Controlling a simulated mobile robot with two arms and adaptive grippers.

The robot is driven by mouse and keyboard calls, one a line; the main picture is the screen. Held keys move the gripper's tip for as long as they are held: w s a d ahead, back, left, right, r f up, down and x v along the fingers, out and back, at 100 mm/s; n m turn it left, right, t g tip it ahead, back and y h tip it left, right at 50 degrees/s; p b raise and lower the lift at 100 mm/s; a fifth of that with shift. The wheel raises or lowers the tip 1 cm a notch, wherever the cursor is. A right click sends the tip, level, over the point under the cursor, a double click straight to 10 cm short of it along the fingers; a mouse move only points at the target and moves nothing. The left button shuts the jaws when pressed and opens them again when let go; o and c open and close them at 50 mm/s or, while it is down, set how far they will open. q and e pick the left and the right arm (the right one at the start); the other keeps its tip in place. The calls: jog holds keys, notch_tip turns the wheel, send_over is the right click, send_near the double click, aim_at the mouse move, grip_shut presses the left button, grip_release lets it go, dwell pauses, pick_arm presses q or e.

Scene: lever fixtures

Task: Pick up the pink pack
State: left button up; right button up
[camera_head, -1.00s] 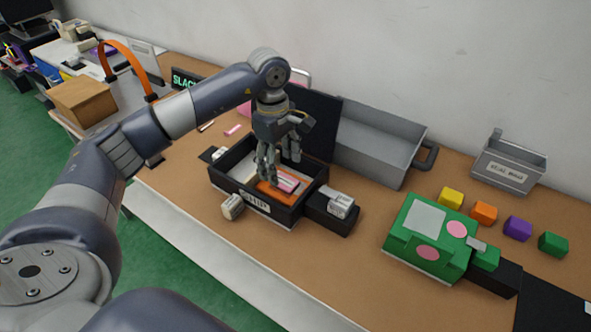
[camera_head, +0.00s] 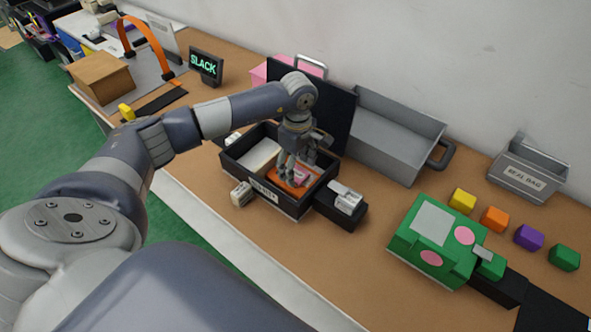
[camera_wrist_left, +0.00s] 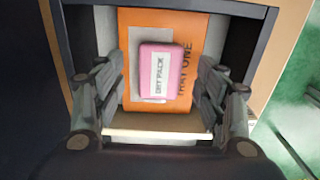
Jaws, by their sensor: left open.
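The pink pack (camera_wrist_left: 162,73) lies on an orange sheet (camera_wrist_left: 192,37) inside the black box (camera_head: 250,186). It has a pale label with dark print, partly legible. In the head view the pack (camera_head: 301,178) is mostly hidden behind my fingers. My left gripper (camera_head: 292,178) points down into the box, above the pack. In the left wrist view the fingers of my left gripper (camera_wrist_left: 163,100) stand apart, one on each side of the pack, with gaps between them and it. The gripper is open and empty. My right gripper is not in view.
The box's black lid (camera_head: 335,102) stands up behind the gripper. A grey metal tray (camera_head: 400,138) is to its right at the back. A green block fixture (camera_head: 430,240) and several coloured cubes (camera_head: 494,219) stand further right. Bare tabletop lies in front of the box.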

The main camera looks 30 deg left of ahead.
pick_arm(q)
jog(key=shift+f, duration=0.75)
jog(key=shift+a, duration=0.1)
jog(key=shift+c, duration=1.1)
jog(key=c, duration=0.9)
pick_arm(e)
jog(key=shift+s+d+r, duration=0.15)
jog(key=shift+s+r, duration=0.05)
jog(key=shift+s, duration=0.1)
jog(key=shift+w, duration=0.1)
